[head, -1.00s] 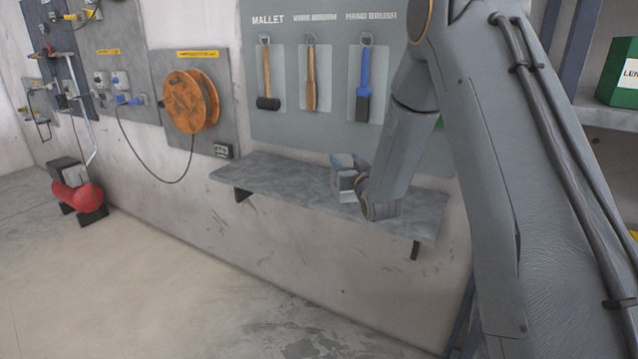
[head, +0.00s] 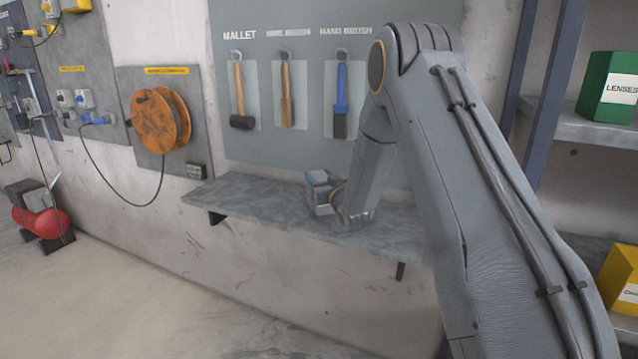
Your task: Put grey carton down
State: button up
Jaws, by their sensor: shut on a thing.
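The grey carton (head: 319,179) is a small blue-grey block at the end of my arm, over the grey wall shelf (head: 240,207). My gripper (head: 323,190) is shut on it. My gripper and wrist cover part of the carton. I cannot tell whether its underside touches the shelf top or hangs just above it.
Behind the shelf is a tool board with a mallet (head: 238,95), a wire brush (head: 286,95) and a hand brush (head: 341,100). An orange reel (head: 158,120) hangs to the left. A green box (head: 607,88) and a yellow box (head: 622,280) stand on racking at right. The shelf's left part is bare.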

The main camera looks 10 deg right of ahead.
jog(key=shift+f, duration=1.1)
jog(key=shift+f, duration=0.15)
jog(key=o, duration=1.6)
jog(key=s+f+g+h+b, duration=0.1)
jog(key=s+g, duration=0.4)
jog(key=s, duration=1.1)
jog(key=s+f+m+g+h+b, duration=0.1)
jog(key=s+f+g, duration=0.2)
jog(key=s, duration=1.3)
jog(key=s+f+g+b, duration=0.1)
jog(key=s+f+g, duration=0.2)
jog(key=s+g, duration=0.6)
jog(key=shift+s+a+m+h, duration=0.1)
jog(key=shift+s+m+h, duration=0.1)
jog(key=shift+s, duration=1.8)
jog(key=shift+s+a+m+h, duration=0.1)
jog(key=shift+s+m+h, duration=0.1)
jog(key=shift+s, duration=1.8)
